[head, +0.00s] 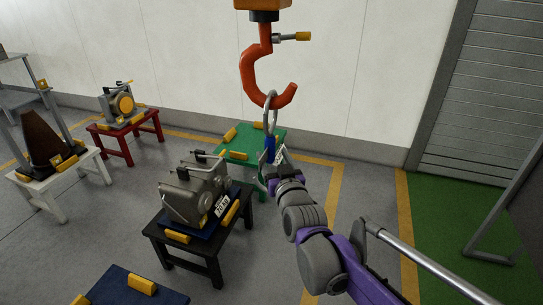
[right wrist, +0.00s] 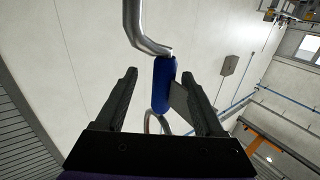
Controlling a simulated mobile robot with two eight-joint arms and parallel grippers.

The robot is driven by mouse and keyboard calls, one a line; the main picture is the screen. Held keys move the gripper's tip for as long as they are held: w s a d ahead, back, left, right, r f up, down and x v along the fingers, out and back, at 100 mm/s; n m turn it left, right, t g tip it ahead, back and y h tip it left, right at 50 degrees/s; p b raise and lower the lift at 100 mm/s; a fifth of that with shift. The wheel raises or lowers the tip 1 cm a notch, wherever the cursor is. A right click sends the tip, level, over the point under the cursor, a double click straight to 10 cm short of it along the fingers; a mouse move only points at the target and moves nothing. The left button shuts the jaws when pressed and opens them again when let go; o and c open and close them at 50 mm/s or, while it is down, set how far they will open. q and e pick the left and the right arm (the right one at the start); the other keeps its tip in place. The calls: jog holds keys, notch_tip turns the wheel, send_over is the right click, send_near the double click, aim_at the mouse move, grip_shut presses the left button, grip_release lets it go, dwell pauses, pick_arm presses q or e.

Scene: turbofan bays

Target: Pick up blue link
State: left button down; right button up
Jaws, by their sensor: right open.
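The blue link (head: 270,143) has a blue middle and a silver loop that hangs on the red hook (head: 248,72). In the right wrist view the blue link (right wrist: 163,84) stands between the two dark fingers, with bent silver metal above it and a silver loop partly hidden below. My right gripper (head: 272,159) is open at the link's lower part. In the right wrist view my right gripper (right wrist: 159,73) has a finger on each side of the blue part; the right finger looks closer to it. My left gripper is not in view.
A green table (head: 262,135) with yellow blocks stands behind the link. A black table (head: 160,230) carries a grey machine (head: 190,190) to the left. Red (head: 118,150) and white (head: 45,205) stands are farther left. A grey shutter (head: 480,90) is at the right.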

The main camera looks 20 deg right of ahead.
aim_at(267, 147)
jog(key=w, duration=0.4)
jog(key=shift+w+a+r, duration=0.1)
jog(key=shift+w+a, duration=0.05)
jog(key=shift+a, duration=0.1)
jog(key=shift+w, duration=0.5)
jog(key=shift+s, duration=0.1)
jog(key=shift+c, duration=1)
grip_shut()
